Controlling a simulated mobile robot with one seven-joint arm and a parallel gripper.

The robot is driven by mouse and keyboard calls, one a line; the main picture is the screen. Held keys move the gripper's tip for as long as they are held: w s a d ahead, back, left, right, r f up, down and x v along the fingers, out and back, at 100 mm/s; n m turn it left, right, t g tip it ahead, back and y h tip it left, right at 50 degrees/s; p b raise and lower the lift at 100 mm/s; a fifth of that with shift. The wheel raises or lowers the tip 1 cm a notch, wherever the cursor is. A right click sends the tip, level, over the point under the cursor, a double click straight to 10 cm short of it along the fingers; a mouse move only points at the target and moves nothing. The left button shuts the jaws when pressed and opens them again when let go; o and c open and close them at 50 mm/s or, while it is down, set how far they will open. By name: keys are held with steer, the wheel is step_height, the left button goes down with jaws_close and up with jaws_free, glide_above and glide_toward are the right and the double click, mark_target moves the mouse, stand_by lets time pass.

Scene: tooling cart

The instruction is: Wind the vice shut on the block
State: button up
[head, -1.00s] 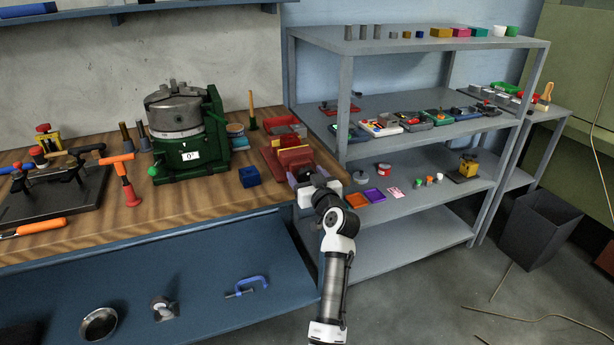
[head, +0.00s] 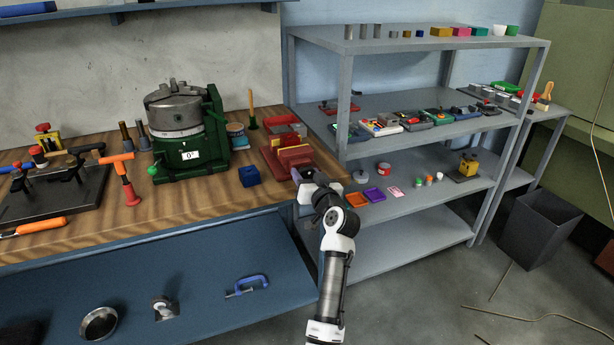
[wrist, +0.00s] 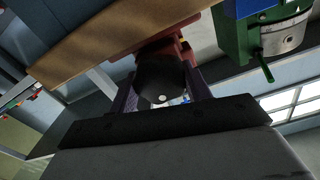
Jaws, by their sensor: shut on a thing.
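The red vice (head: 292,157) sits at the right end of the wooden bench, its near end towards my arm. In the wrist view the vice (wrist: 160,42) is upside down, with a dark round knob (wrist: 160,75) at its near end. My gripper (head: 302,176) is at that end of the vice. In the wrist view my gripper (wrist: 160,97) has one finger on each side of the knob and is shut on it. A blue block (head: 249,176) lies on the bench left of the vice. I cannot make out clearly what is between the jaws.
A green rotary table (head: 185,135) stands left of the blue block. A grey shelf unit (head: 420,195) with small parts is close on the right of my arm. A blue lower shelf (head: 210,275) holds a blue clamp (head: 247,286) below the bench.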

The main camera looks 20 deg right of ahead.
steer(key=m, duration=0.3)
steer(key=shift+m+p, duration=0.3)
steer(key=shift+m, duration=0.1)
steer(key=m+p, duration=0.1)
steer(key=m, duration=0.2)
steer(key=shift+d, duration=0.1)
steer(key=m+p, duration=0.3)
steer(key=m, duration=0.4)
steer(key=shift+f, duration=0.1)
steer(key=m+p, duration=0.3)
steer(key=m, duration=0.1)
steer(key=shift+f, duration=0.1)
steer(key=m+p, duration=0.3)
steer(key=m, duration=0.2)
steer(key=m+p, duration=0.1)
steer(key=shift+s+f+m, duration=0.1)
steer(key=shift+f+m, duration=0.15)
steer(key=shift+m, duration=0.05)
steer(key=shift+f+m, duration=0.1)
steer(key=shift+m, duration=1.3)
